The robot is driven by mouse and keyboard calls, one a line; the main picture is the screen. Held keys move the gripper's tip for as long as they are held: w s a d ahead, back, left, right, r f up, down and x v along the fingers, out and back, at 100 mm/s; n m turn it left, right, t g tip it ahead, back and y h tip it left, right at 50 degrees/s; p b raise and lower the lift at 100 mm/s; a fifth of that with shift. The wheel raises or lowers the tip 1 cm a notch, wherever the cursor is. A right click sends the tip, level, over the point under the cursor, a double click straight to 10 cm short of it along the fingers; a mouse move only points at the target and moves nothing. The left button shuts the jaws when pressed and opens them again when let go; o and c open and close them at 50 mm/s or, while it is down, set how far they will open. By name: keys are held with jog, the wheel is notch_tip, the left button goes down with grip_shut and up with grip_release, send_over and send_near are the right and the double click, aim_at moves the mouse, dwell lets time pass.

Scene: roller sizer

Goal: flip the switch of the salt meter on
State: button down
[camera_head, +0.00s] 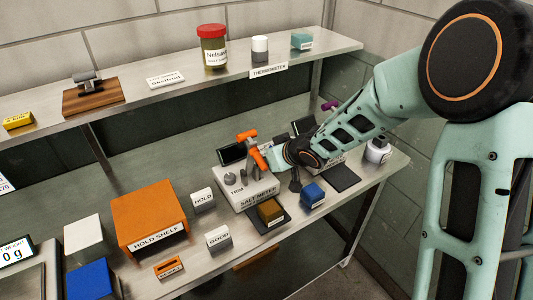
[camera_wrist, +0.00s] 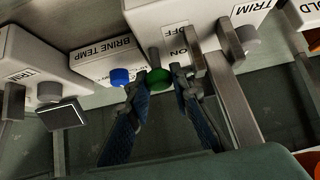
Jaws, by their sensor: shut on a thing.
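The salt meter (camera_head: 238,197) is a white box with its name on the front, standing on the lower bench. In the wrist view its top (camera_wrist: 160,17) carries OFF and ON marks, a grey TRIM knob (camera_wrist: 246,39) and a switch with a green ball tip (camera_wrist: 158,83). My gripper (camera_wrist: 157,88) is closed around the green tip, one dark finger on each side. Whether the switch leans to OFF or ON is unclear. In the head view my arm comes from the right, and the fingertips and switch are hidden.
The BRINE TEMP box (camera_wrist: 95,62) with a blue knob (camera_wrist: 120,77) is close beside. A brown block (camera_head: 270,211), a blue block (camera_head: 312,194) and an orange hold shelf (camera_head: 150,215) are near. An upper shelf (camera_head: 130,93) runs behind.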

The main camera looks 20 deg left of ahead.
jog(key=c, duration=1.8)
grip_release()
jog(key=v, duration=1.2)
